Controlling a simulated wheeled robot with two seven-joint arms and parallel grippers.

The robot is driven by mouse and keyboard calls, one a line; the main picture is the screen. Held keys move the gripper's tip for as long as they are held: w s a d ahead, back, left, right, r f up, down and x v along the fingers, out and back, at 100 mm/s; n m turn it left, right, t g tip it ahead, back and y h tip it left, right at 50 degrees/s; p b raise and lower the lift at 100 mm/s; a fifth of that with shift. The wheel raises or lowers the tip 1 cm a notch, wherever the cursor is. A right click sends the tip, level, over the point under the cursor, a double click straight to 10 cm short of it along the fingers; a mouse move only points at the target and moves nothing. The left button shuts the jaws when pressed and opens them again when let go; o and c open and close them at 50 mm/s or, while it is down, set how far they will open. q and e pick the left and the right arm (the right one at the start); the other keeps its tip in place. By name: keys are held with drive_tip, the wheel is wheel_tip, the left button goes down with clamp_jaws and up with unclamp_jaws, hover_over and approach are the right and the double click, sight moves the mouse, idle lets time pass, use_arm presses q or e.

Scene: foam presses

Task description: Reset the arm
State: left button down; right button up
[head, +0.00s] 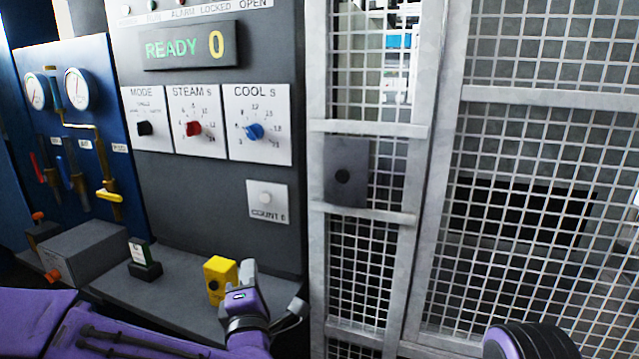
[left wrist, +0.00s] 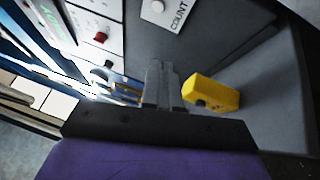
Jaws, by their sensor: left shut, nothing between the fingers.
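My left gripper (head: 249,268) is in front of the control panel, just above the grey ledge. In the left wrist view its two fingers (left wrist: 162,84) are together with nothing between them. A yellow box with a dark round spot (head: 220,280) stands on the ledge close beside the gripper; it also shows in the left wrist view (left wrist: 212,92), right of the fingers. The purple left arm comes in from the lower left. A rounded purple and black part of my body shows at the lower right; my right gripper is not in view.
The grey panel (head: 215,215) carries a READY 0 display (head: 188,47), a black, a red and a blue knob (head: 254,131), and a count button (head: 265,197). Gauges and valves sit on the blue panel (head: 95,130). A mesh fence (head: 428,170) stands right. The ledge (head: 180,285) holds a small sign.

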use_arm(q)
drive_tip(key=s+a+f+m+g+h, duration=0.15)
drive_tip(key=s+f+m+g, duration=0.3)
drive_tip(key=f, duration=0.95)
drive_tip(key=s+f+m+g+h, duration=0.3)
drive_tip(key=s+f+m, duration=0.3)
drive_tip(key=f, duration=0.7)
drive_tip(key=s+a+f+m+g+y, duration=0.1)
drive_tip(key=s+a+f+g, duration=0.1)
drive_tip(key=s+a+f, duration=0.3)
drive_tip(key=s+a+f+m+g+y+b, duration=0.1)
drive_tip(key=s+a+f, duration=0.4)
drive_tip(key=s, duration=0.7)
drive_tip(key=s+a+f+m+g+y+b, duration=0.1)
drive_tip(key=s+a+f+m+g+y, duration=0.1)
drive_tip(key=s+a+f+g, duration=0.3)
drive_tip(key=s+f+m, duration=0.1)
drive_tip(key=s+f, duration=0.1)
drive_tip(key=s, duration=0.1)
drive_tip(key=shift+s+a+f, duration=0.15)
drive_tip(key=shift+a+f, duration=0.15)
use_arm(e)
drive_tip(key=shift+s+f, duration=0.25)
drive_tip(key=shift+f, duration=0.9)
use_arm(q)
drive_tip(key=shift+g, duration=0.25)
